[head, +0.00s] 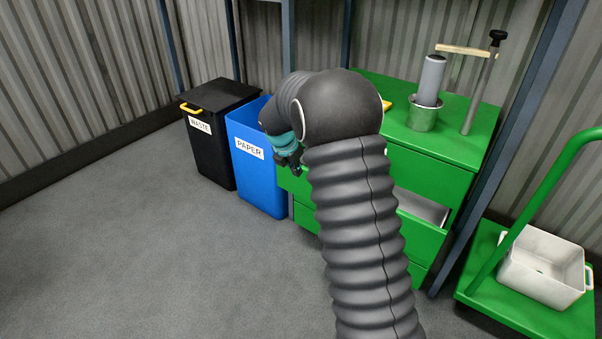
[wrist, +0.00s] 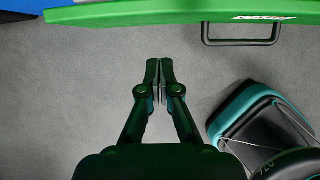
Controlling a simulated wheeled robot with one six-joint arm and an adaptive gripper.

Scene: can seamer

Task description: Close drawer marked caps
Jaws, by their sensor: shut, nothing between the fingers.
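A green drawer cabinet (head: 432,165) stands behind my arm in the head view. One of its drawers (head: 420,235) is pulled out, with its grey inside showing at the right; my arm hides much of its front. In the wrist view a green drawer front (wrist: 150,14) crosses the top, with a dark bar handle (wrist: 240,42) and a white label (wrist: 263,18) too small to read. My gripper (wrist: 160,68) is shut and empty, below and left of the handle in that view, apart from it. In the head view my gripper (head: 293,168) is at the cabinet's left side.
A blue paper bin (head: 258,180) and a black waste bin (head: 208,150) stand left of the cabinet. A metal pot (head: 423,116) and an upright post tool (head: 480,90) are on top. A green cart (head: 520,310) with a white bin (head: 545,270) stands right. The left floor is clear.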

